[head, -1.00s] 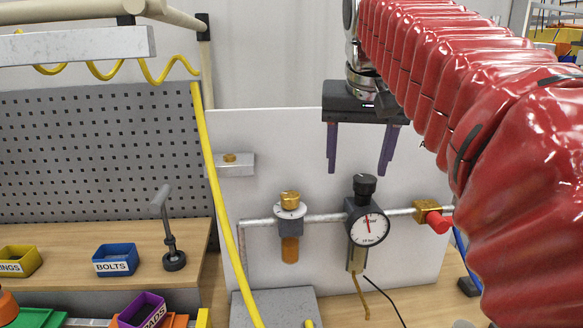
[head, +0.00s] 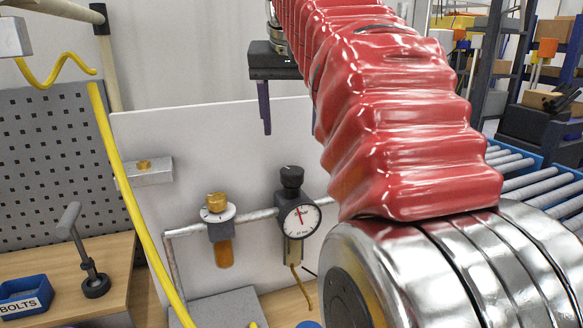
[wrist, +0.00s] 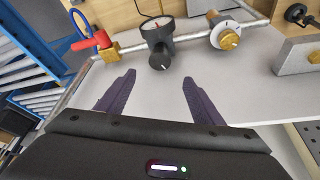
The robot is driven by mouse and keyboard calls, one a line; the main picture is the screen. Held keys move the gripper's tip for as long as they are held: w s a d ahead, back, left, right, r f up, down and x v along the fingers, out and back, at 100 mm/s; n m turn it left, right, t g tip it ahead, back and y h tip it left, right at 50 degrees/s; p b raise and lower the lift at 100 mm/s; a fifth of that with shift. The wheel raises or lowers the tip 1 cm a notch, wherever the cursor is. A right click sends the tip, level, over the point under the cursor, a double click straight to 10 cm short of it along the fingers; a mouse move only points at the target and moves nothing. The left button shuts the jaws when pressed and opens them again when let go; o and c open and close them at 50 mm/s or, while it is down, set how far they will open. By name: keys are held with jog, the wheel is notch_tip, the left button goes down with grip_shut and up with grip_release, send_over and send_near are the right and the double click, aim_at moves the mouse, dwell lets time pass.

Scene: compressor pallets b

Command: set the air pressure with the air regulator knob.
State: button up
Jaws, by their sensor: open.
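The air regulator has a round white gauge (head: 300,220) and a black knob (head: 291,178) on top, mounted on a metal pipe. My gripper (head: 290,112) is open and empty, above the knob in the head view. Its right finger is mostly hidden behind my red-sleeved arm. In the wrist view, the black knob (wrist: 160,60) lies just beyond and between the fingertips of my gripper (wrist: 159,76), apart from them. The gauge (wrist: 157,27) shows behind it, with a red needle.
A brass-topped unit with a white ring (head: 217,213) sits on the same pipe to the left. A red valve handle (wrist: 92,41) shows in the wrist view. A yellow hose (head: 130,200) hangs left of the white panel (head: 180,130). Rollers (head: 530,180) lie right.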

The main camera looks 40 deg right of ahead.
aim_at(292, 170)
jog(key=x, duration=1.3)
jog(key=shift+c, duration=0.5)
jog(key=shift+s, duration=0.1)
jog(key=c, duration=0.9)
jog(key=shift+c, duration=0.2)
jog(key=shift+m, duration=0.3)
jog(key=shift+m+g+h, duration=0.6)
jog(key=shift+m+g, duration=0.1)
jog(key=shift+m, duration=1.2)
